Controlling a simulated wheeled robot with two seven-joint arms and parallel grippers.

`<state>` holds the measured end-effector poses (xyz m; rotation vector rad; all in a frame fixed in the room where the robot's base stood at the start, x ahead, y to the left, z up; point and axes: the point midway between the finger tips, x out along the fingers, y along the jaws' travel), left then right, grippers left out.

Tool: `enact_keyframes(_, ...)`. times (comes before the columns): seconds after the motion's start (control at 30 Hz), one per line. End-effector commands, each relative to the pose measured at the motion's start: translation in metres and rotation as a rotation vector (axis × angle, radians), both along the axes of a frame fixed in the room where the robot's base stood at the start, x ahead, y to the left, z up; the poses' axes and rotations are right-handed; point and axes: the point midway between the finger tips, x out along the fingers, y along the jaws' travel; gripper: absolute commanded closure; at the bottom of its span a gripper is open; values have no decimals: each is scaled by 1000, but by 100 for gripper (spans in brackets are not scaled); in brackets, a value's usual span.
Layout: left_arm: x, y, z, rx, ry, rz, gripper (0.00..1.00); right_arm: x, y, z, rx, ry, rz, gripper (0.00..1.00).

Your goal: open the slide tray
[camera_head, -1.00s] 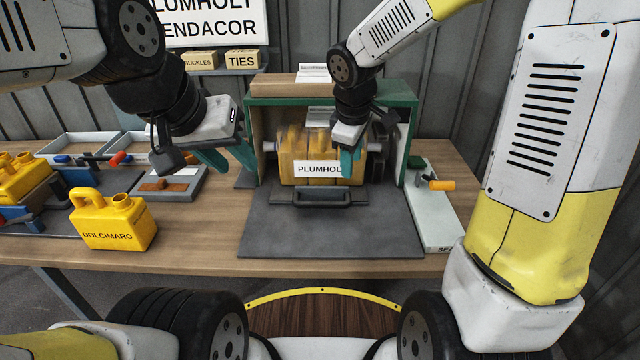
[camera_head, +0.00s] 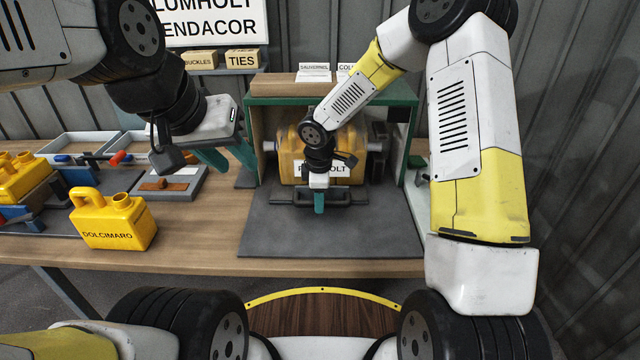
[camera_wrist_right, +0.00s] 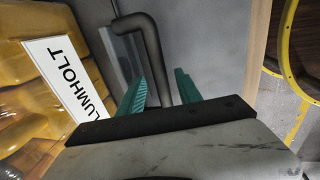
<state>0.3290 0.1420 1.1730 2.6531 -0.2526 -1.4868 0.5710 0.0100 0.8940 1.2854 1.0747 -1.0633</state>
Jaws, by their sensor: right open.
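My right gripper (camera_head: 319,203) is open at the handle, pointing down. In the right wrist view the dark bent handle (camera_wrist_right: 152,45) runs down between the two teal fingertips (camera_wrist_right: 160,90); I cannot tell whether they touch it. The rest of the tray is hard to make out behind my arm. My left gripper (camera_head: 227,158) is open and empty, left of the cabinet.
A grey slab (camera_head: 330,240) lies clear in front of the cabinet. A yellow DOLCIMARO jerry can (camera_head: 112,222) stands on the bench to the left. Trays with small tools lie behind it. A white panel (camera_head: 425,225) is partly hidden behind my right arm.

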Motion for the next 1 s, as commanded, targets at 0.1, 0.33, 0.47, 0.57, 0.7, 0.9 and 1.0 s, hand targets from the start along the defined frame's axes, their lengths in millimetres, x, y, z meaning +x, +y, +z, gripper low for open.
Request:
enact_keyframes(0.1, 0, 0, 0, 0, 0, 0, 64, 1, 1, -6, 1, 0, 1, 59)
enact_keyframes(0.33, 0, 0, 0, 0, 0, 0, 64, 1, 0, -6, 1, 0, 0, 59)
enact_keyframes(0.47, 0, 0, 0, 0, 0, 0, 64, 1, 0, -6, 1, 0, 0, 82)
enact_keyframes(0.57, 0, 0, 0, 0, 0, 0, 64, 1, 0, -6, 1, 0, 0, 100)
enact_keyframes(0.7, 0, 0, 0, 0, 0, 0, 64, 1, 0, -6, 1, 0, 0, 100)
enact_keyframes(0.9, 0, 0, 0, 0, 0, 0, 64, 1, 0, -6, 0, 0, -1, 100)
enact_keyframes(1.0, 0, 0, 0, 0, 0, 0, 64, 1, 0, -6, 0, -1, -1, 100)
